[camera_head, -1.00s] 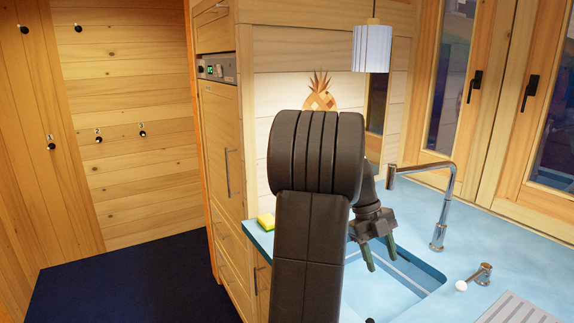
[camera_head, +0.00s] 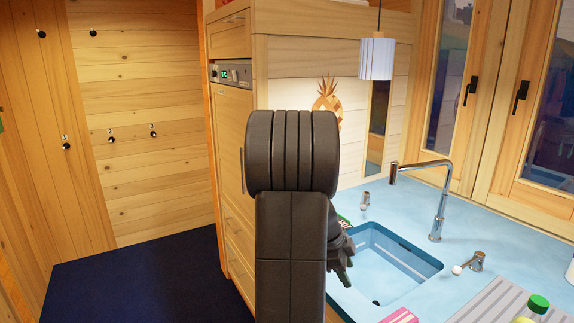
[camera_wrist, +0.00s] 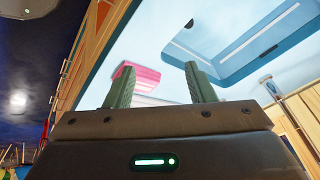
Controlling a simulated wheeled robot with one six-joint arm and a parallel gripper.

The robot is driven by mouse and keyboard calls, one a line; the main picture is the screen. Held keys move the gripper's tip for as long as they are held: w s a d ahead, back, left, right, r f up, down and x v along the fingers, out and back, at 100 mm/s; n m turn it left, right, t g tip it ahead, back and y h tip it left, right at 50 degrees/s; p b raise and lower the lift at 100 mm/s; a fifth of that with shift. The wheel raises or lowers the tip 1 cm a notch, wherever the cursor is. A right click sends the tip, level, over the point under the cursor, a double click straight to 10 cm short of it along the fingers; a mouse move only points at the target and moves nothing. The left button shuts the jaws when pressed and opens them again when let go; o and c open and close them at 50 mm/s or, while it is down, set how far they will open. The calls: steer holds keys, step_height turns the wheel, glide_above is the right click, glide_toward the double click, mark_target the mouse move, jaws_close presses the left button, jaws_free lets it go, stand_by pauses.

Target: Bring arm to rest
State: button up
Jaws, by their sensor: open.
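My arm stands in the middle of the head view and hides part of the counter and cabinets behind it. My gripper (camera_head: 343,273) shows just right of the arm, at the left edge of the sink (camera_head: 425,262). In the wrist view, the two green fingers of my gripper (camera_wrist: 158,88) stand apart with nothing between them. The gripper is open and empty.
A blue counter (camera_head: 475,222) holds a chrome tap (camera_head: 440,205), a pink item (camera_head: 399,316), a grooved draining area (camera_head: 490,302) and a green-capped bottle (camera_head: 537,305). A lamp (camera_head: 376,58) hangs above. Dark blue floor (camera_head: 140,285) lies clear at left.

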steer(key=shift+w+a+f+n+t, duration=0.25)
steer(key=shift+a+f+n+t, duration=0.25)
steer(key=shift+a+f+n, duration=0.5)
steer(key=shift+d+r, duration=0.1)
steer(key=shift+s+r, duration=0.1)
